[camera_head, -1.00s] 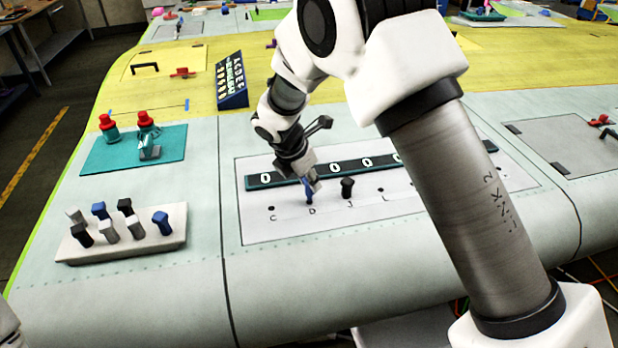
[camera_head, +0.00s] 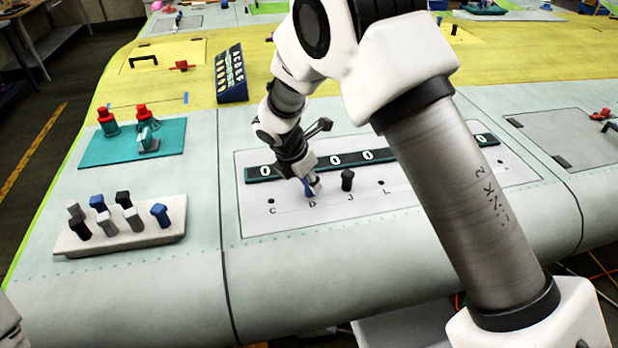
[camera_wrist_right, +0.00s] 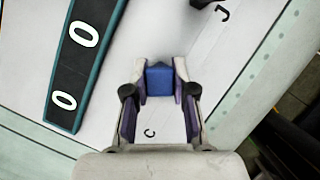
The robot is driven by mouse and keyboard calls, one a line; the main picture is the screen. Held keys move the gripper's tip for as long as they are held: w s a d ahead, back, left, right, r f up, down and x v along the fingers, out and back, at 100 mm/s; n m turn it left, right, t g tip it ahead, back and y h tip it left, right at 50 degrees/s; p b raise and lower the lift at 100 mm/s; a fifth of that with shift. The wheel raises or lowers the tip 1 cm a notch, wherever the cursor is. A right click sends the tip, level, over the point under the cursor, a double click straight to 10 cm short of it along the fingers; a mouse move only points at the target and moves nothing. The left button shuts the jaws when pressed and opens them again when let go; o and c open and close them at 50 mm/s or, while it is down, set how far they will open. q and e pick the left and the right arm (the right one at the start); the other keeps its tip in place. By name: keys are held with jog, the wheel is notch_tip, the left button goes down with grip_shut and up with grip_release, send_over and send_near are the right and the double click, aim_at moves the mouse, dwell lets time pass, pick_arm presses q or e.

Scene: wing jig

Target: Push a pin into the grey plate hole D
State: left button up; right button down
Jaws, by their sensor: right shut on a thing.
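The grey plate (camera_head: 262,222) lies on the wing panel, with lettered holes along its front. My right gripper (camera_head: 312,187) is shut on a blue pin (camera_head: 306,188) right above the letter D. The pin's blue head shows between the fingertips in the right wrist view (camera_wrist_right: 159,80). Hole D itself is hidden behind the pin and fingers, so I cannot tell how deep the pin sits. A black pin (camera_head: 347,180) stands upright at hole J. Hole C (camera_head: 271,201) is empty. My left gripper does not show.
A pale rack (camera_head: 158,236) with several blue, black and grey pins stands at the left. Behind it is a teal mat (camera_head: 95,155) with red-topped items. A dark strip with zeros (camera_head: 350,157) runs behind the holes. A lettered blue block (camera_head: 232,75) stands farther back.

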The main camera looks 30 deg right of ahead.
jog(key=shift+f, duration=0.1)
jog(key=c, duration=0.9)
grip_release()
jog(key=shift+o, duration=0.2)
jog(key=v, duration=1.2)
notch_tip(320, 180, up, 7)
jog(key=p, duration=0.7)
jog(key=shift+p, duration=0.3)
